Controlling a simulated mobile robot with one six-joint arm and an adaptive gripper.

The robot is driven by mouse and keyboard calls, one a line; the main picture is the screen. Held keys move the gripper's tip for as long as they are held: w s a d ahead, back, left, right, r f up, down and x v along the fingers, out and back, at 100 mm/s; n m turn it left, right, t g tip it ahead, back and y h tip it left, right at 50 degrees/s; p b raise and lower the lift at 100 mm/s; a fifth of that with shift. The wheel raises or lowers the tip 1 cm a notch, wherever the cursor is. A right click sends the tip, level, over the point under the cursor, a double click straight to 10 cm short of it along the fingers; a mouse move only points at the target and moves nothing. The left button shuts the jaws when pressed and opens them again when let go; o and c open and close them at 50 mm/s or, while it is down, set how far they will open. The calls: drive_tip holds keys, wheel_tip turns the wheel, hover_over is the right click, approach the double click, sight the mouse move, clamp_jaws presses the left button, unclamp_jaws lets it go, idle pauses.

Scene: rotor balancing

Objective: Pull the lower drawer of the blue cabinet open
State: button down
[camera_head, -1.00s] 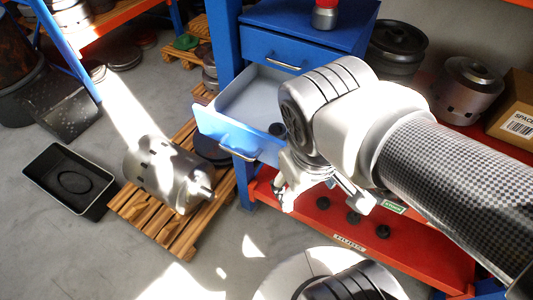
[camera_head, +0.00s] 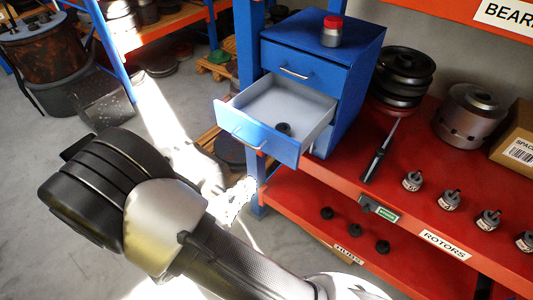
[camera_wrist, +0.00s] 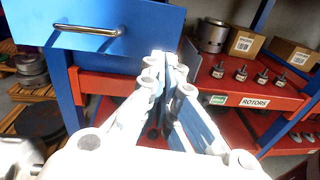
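The blue cabinet (camera_head: 345,100) stands on the red shelf, its top drawer (camera_head: 297,68) closed. The lower drawer (camera_head: 268,147) is pulled well out, showing its pale inside and a small dark round part (camera_head: 283,129). Its metal handle (camera_head: 248,143) faces front; in the wrist view the handle (camera_wrist: 88,30) is at the upper left. My gripper (camera_head: 240,192) is below and left of the drawer front, partly washed out by light. In the wrist view my gripper's (camera_wrist: 167,60) fingertips are together with nothing visible between them, apart from the handle.
A red-lidded jar (camera_head: 332,32) stands on the cabinet. A screwdriver-like tool (camera_head: 380,150) and several small rotors (camera_head: 412,181) lie to the right on the red shelf (camera_head: 440,150). Black pucks (camera_head: 355,229) sit on the shelf below. A blue post (camera_head: 247,40) stands beside the cabinet.

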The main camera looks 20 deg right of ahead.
sight(279, 153)
drive_tip(key=shift+n+t, duration=0.8)
drive_tip(key=x, duration=0.4)
drive_tip(key=f+b+x, duration=0.1)
drive_tip(key=x, duration=0.3)
drive_tip(key=w+x, duration=0.1)
drive_tip(key=x, duration=0.3)
drive_tip(key=shift+w+f, duration=0.25)
drive_tip(key=shift+f, duration=0.05)
drive_tip(key=x, duration=0.5)
drive_tip(key=shift+f+b, duration=0.1)
drive_tip(key=shift+b, duration=0.2)
drive_tip(key=shift+a, duration=0.2)
